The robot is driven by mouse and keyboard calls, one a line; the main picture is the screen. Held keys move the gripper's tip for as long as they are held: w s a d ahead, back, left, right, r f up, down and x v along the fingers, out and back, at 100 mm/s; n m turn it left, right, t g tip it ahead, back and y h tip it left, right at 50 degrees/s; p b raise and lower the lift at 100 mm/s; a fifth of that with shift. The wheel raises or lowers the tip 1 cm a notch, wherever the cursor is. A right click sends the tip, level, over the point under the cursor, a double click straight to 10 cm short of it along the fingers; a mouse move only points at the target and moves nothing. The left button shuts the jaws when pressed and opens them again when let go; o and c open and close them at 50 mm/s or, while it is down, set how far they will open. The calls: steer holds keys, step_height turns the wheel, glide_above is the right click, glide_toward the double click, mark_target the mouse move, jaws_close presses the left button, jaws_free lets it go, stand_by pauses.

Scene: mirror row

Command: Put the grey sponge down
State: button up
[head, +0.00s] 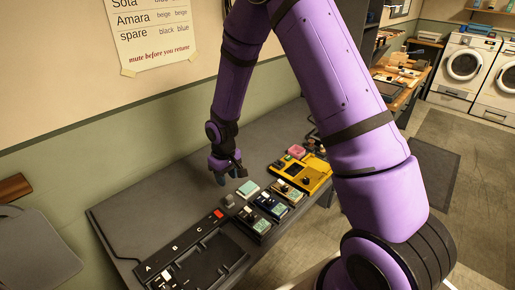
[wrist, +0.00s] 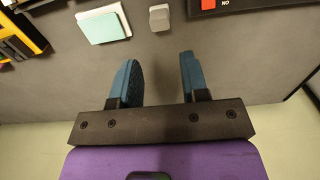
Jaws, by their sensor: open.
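A small grey block, which looks like the grey sponge (head: 229,200), lies on the dark grey bench top (head: 140,207). It also shows near the top of the wrist view (wrist: 159,18). My gripper (head: 224,178) is open, with its blue fingers apart and nothing between them. In the wrist view my gripper (wrist: 158,58) has the grey sponge just beyond its fingertips, apart from them. A pale green-topped white pad (head: 248,189) lies close beside the sponge and also shows in the wrist view (wrist: 102,25).
A black panel marked A, B, C (head: 195,250) with a red key lies in front of the sponge. Dark boxes with pale tops (head: 268,206) and a yellow device (head: 305,172) stand to the right. The bench against the wall has bare room (head: 185,185) left of my gripper.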

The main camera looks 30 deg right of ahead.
steer(key=s+d+r+m+t, duration=0.1)
steer(key=s+d+r, duration=0.15)
steer(key=r, duration=0.55)
steer(key=s+d+r+t, duration=0.1)
steer(key=s+r, duration=0.2)
steer(key=r, duration=0.6)
steer(key=s+d+r+m+t, duration=0.1)
steer(key=s+r, duration=0.2)
steer(key=r, duration=0.5)
steer(key=s+d+r+t, duration=0.1)
steer(key=s+r, duration=0.5)
steer(key=s, duration=0.4)
steer(key=s+d+r+m+t, duration=0.1)
steer(key=s+r, duration=0.5)
steer(key=s, duration=0.5)
steer(key=shift+d+m, duration=0.2)
steer(key=shift+m, duration=0.1)
steer(key=shift+o, duration=0.3)
steer(key=shift+w, duration=0.1)
